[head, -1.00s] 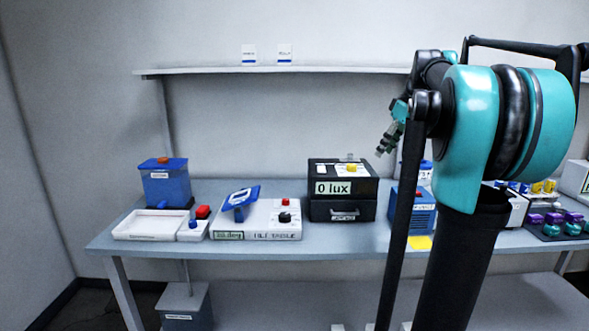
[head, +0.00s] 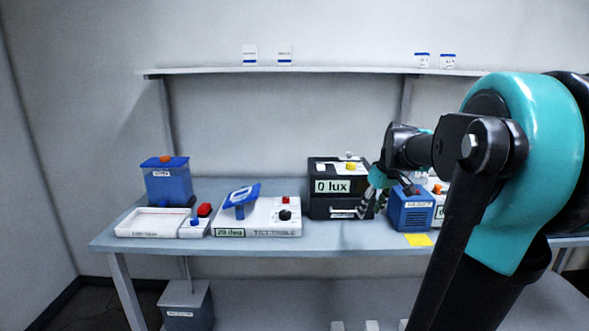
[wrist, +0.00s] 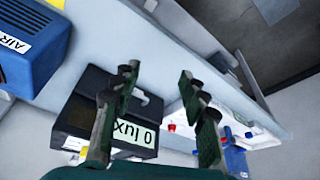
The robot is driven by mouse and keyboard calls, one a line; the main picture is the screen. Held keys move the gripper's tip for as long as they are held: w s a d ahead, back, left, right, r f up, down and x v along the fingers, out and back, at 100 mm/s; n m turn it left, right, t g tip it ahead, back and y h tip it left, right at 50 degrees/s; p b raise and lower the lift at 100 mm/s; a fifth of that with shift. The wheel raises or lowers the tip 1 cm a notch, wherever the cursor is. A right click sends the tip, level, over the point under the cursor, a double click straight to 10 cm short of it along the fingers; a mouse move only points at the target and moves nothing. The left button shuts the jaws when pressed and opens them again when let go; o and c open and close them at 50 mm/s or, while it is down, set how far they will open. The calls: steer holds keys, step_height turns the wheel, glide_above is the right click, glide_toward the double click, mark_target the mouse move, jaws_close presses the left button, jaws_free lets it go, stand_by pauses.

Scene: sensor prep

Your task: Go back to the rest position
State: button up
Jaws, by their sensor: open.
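My gripper (head: 371,198) hangs in front of the right side of the black "0 lux" box (head: 323,205), beside the blue box. In the wrist view my gripper (wrist: 158,76) shows two dark green fingers spread apart with nothing between them. The black box (wrist: 78,120) lies behind the fingers there. My arm's teal and black links fill the right of the head view and hide the right part of the table.
The bench (head: 330,236) holds a blue box (head: 410,212), a yellow note (head: 418,240), a white tilt table (head: 262,220) with a blue plate, a white tray (head: 150,224) and a blue container (head: 168,183). A shelf (head: 330,70) runs behind, above the bench.

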steer(key=s+a+f+m+h, duration=0.1)
steer(key=s+a+f+m, duration=0.1)
steer(key=s+f, duration=0.9)
step_height(320, 180, down, 2)
steer(key=shift+a+f+m, duration=0.15)
steer(key=shift+a+m, duration=0.25)
steer(key=shift+a, duration=0.25)
steer(key=s+f, duration=0.2)
steer(key=s, duration=0.1)
steer(key=s+f+m, duration=0.1)
steer(key=s+f, duration=0.1)
steer(key=f, duration=0.1)
steer(key=s+f+m, duration=0.1)
steer(key=s+f, duration=0.1)
steer(key=s, duration=0.1)
steer(key=shift+s+a+f+t+h, duration=0.3)
steer(key=shift+t+h, duration=0.1)
steer(key=shift+c, duration=0.2)
